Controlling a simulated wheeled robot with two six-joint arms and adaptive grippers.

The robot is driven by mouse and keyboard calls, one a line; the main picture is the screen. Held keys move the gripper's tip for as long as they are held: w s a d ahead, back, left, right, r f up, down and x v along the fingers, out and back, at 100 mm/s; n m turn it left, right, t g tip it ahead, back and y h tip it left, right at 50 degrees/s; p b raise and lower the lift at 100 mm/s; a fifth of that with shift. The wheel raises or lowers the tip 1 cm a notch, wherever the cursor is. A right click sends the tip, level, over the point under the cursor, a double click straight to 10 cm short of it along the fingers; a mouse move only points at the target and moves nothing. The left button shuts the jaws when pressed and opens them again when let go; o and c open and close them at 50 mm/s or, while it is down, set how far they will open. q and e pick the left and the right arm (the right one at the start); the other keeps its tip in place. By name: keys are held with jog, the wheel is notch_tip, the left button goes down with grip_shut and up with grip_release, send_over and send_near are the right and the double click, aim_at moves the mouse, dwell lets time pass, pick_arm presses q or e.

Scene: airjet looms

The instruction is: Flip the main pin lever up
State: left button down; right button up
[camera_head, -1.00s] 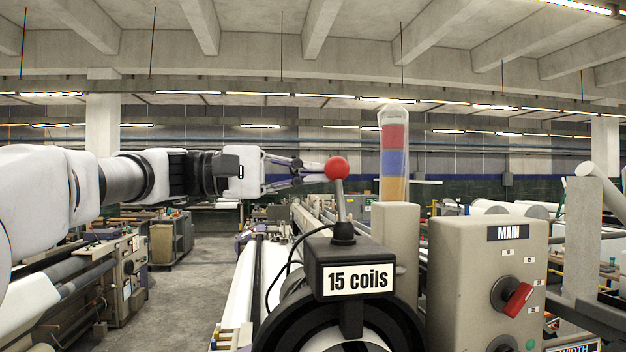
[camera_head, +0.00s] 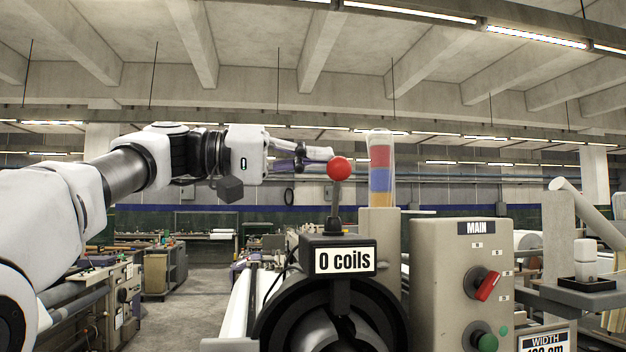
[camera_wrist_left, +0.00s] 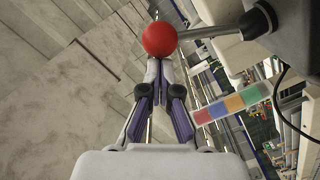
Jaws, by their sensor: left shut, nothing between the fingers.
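A lever with a red ball knob (camera_head: 340,168) stands close to upright on a dark box with a "0 coils" sign (camera_head: 345,260). In the left wrist view the red knob (camera_wrist_left: 159,39) is at the top, with its metal stem running right to a dark base. My left gripper (camera_head: 328,153) is shut and empty. Its tips are just left of and slightly above the knob's middle in the head view. In the wrist view the fingertips (camera_wrist_left: 160,66) end right by the knob. I cannot tell whether they touch it. My right gripper is not in view.
A grey MAIN panel (camera_head: 435,245) with a red rotary switch (camera_head: 488,285) and a green button (camera_head: 484,340) stands right of the lever. A red, blue and orange signal lamp (camera_head: 380,170) rises behind it. The aisle floor (camera_head: 205,290) is clear.

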pick_arm(q)
jog(key=shift+s+f+m+b, duration=0.2)
jog(key=shift+s+m+b, duration=0.25)
jog(key=shift+m, duration=0.15)
